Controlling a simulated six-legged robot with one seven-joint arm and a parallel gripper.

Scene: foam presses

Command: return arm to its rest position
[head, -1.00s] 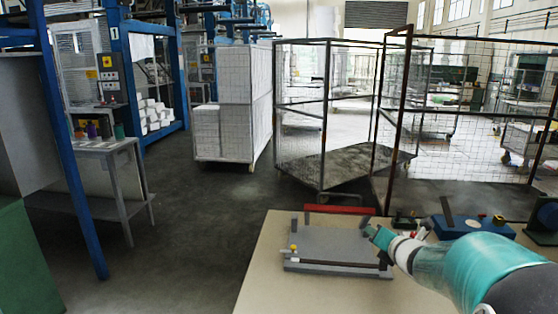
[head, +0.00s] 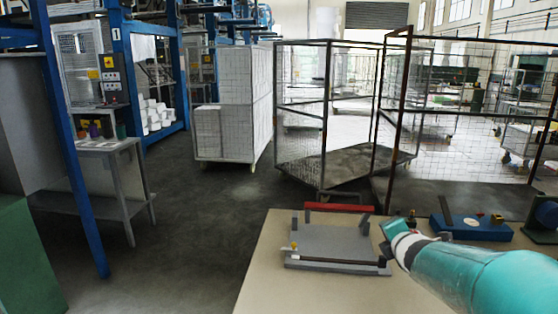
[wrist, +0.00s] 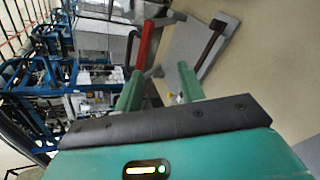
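My arm's teal end with my gripper (head: 388,232) is above the right side of the table, just right of the grey press plate. In the wrist view my gripper (wrist: 158,82) has its two green fingers spread apart, with nothing held between them. The flat grey plate (head: 335,241) lies on the table with a red bar (head: 340,208) along its far side and a dark bar along its near edge. A small yellow knob (head: 294,246) is at its left. In the wrist view the red bar (wrist: 147,45) and the plate (wrist: 187,45) lie beyond the fingers.
The beige table (head: 262,285) is bare left of and in front of the plate. Wire cages (head: 300,120) stand behind. A grey side table (head: 100,150) is at left, with open floor between.

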